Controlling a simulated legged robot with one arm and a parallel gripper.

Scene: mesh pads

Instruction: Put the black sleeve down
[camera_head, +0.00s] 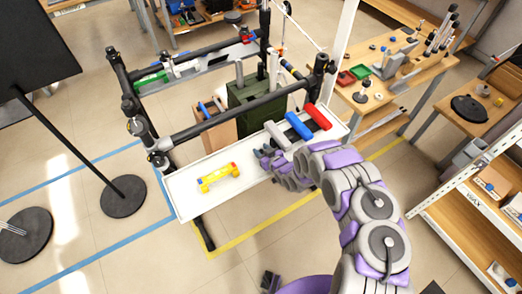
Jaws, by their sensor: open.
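I cannot pick out a separate black sleeve with certainty. Black tubes and black fittings make up the frame (222,119) above a white tray (190,204). My gripper (264,157) is at the end of my purple and grey arm, low over the middle of the tray near its front edge. It is open, but its fingers are small and partly hidden by my own wrist, and I see nothing clearly between them. A light grey handle-shaped piece (276,134) lies just beyond it, and I cannot tell whether they touch.
A yellow piece (219,177) lies on the tray left of my gripper. A blue piece (299,126) and a red piece (318,117) lie to the right. A dark green box (250,98) stands behind the front rail. The tray's left part has bare room.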

